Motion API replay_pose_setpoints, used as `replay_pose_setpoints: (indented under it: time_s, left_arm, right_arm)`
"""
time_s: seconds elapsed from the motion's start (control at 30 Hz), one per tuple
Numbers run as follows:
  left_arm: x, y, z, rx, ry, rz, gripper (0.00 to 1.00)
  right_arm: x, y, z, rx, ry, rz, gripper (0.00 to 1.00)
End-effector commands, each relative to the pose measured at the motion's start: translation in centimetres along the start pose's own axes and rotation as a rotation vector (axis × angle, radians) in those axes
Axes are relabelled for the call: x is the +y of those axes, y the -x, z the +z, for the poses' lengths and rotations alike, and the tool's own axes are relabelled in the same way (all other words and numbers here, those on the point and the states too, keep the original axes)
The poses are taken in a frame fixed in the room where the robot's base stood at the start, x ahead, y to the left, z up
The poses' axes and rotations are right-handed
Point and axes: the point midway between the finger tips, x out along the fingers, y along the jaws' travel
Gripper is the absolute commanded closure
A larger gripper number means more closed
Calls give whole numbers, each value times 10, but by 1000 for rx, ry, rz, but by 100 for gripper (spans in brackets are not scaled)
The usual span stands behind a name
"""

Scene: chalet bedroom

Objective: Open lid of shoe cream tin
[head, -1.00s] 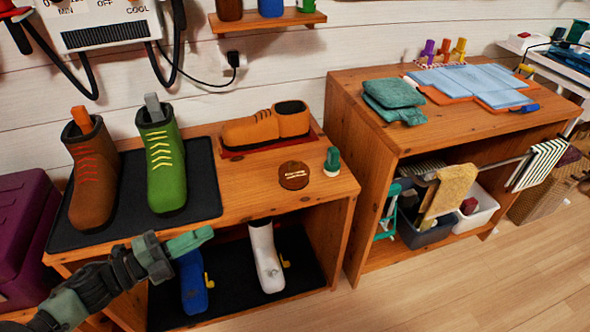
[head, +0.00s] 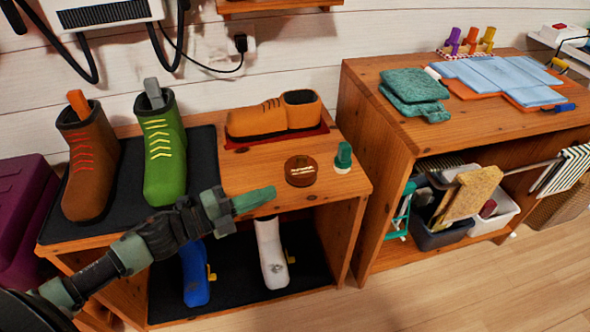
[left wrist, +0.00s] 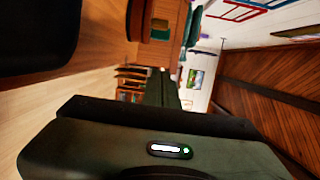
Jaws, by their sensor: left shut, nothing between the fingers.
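The shoe cream tin (head: 300,170) is a small round dark brown tin with pale lettering on its lid. It sits closed on the wooden bench top (head: 240,180), near its front right. My left gripper (head: 272,193) reaches in from the left, just in front and to the left of the tin. Its green-grey fingers are shut and empty, apart from the tin. The shut fingers also show in the left wrist view (left wrist: 163,90). My right gripper is not in view.
A small green-topped item (head: 343,157) stands just right of the tin. An orange shoe (head: 262,120) lies behind on a red mat. Brown (head: 92,165) and green (head: 165,160) boots stand on a black mat at left. A second wooden shelf (head: 385,165) stands at right.

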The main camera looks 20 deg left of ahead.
Motion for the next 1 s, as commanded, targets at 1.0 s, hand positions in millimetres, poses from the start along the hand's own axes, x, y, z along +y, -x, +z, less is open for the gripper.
replay_pose_setpoints:
  time_s: [1.0]
  left_arm:
    - [0,-100,40,-1,0,0,100]
  right_arm:
    - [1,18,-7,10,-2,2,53]
